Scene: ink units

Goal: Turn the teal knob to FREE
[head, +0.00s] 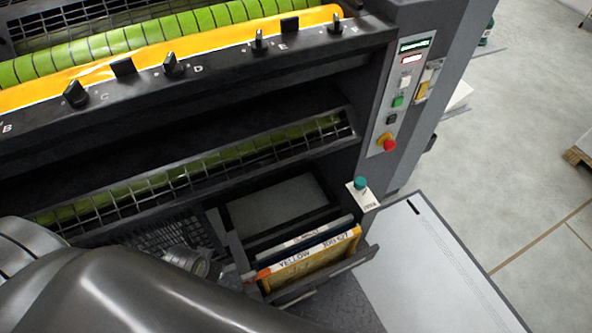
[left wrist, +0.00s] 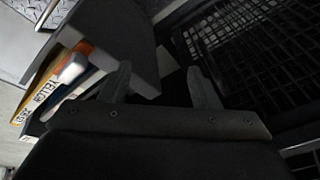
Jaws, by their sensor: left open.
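The teal knob (head: 360,183) stands on a small white plate (head: 364,197) at the lower right of the press in the head view. Dark lettering on the plate is too small to read surely, and I cannot tell which way the knob points. My left gripper (left wrist: 160,86) shows in the left wrist view with its two fingers apart and nothing between them. In the head view my grey arm link covers the lower left and the fingertips are not clear. The knob is not visible in the left wrist view. My right gripper is in neither view.
An open bin holds a yellow cartridge (head: 310,262) marked YELLOW, left of and below the knob; its edge shows in the left wrist view (left wrist: 40,88). A red stop button (head: 389,145) is on the panel above. A pale flat table (head: 435,265) lies right of the bin.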

